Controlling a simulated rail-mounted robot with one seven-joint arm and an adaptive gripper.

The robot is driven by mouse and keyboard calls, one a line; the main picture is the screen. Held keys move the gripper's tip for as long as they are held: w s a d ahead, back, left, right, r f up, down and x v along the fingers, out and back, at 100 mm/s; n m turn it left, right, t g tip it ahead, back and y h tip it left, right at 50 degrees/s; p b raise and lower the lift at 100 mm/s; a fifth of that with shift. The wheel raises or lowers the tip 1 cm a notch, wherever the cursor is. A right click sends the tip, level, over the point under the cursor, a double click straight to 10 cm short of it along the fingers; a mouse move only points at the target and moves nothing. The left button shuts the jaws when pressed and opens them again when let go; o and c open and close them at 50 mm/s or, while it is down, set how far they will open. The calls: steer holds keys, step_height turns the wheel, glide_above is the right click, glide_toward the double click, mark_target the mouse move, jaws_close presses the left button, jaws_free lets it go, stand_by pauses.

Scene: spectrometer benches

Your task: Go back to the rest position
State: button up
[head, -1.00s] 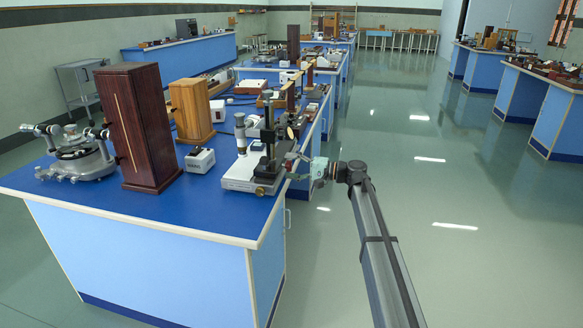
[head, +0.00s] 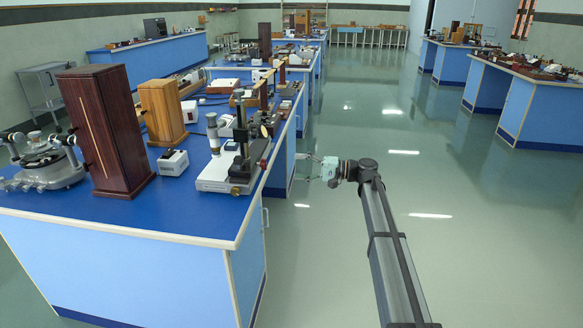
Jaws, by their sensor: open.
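My gripper (head: 312,168) is open and appears empty. It hangs over the aisle floor, just right of the nearest blue bench (head: 130,222), and points left towards it. A gap shows between its fingers and the bench's right edge. My arm reaches up from the bottom right of the head view. A white-based instrument with a black post (head: 222,178) stands near the bench's right edge, apart from my gripper.
The bench also holds a spectrometer (head: 42,165), a tall dark wooden box (head: 104,130), a lighter wooden box (head: 162,112) and a small white box (head: 172,162). The aisle floor (head: 480,235) is clear. More benches (head: 530,105) stand right.

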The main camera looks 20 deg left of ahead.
steer(key=shift+d, duration=0.1)
